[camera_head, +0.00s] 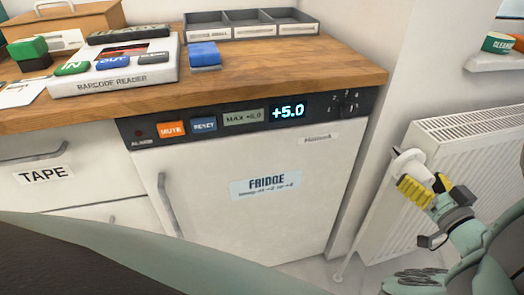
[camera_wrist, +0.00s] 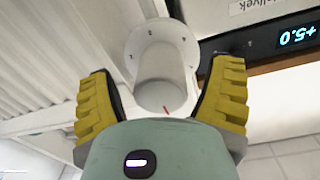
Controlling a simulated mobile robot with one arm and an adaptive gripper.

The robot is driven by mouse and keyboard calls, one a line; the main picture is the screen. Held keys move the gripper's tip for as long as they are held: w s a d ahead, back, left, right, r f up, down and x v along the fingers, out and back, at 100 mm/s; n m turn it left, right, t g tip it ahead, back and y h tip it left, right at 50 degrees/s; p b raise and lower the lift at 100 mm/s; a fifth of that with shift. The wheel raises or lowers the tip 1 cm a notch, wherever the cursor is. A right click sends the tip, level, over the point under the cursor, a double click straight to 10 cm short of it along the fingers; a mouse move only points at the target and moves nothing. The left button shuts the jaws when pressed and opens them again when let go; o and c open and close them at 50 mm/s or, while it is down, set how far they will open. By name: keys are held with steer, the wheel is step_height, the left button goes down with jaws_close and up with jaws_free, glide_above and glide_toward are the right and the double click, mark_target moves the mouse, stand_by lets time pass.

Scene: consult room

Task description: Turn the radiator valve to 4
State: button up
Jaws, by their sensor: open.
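The radiator valve (camera_head: 406,160) is a white round knob at the upper left corner of the white radiator (camera_head: 470,140) in the head view. In the wrist view the valve (camera_wrist: 160,80) has a pale disc with small numerals behind it and a short red mark on the knob's near end. My gripper (camera_head: 436,187) is at the valve in the head view. In the wrist view my gripper (camera_wrist: 163,78) is open, with one yellow-padded finger on each side of the knob and gaps visible between. Which numeral the red mark lines up with is unclear.
The fridge (camera_head: 250,215) stands left of the radiator, with a +5.0 display (camera_head: 287,112) and a black dial (camera_head: 347,105). Above it is a wooden counter (camera_head: 280,65) holding a barcode reader (camera_head: 115,75) and a grey tray (camera_head: 250,30). A shelf (camera_head: 495,62) is at the right.

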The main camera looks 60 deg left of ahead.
steer(key=shift+x, duration=0.8)
steer(key=shift+s, duration=0.1)
steer(key=c, duration=1.2)
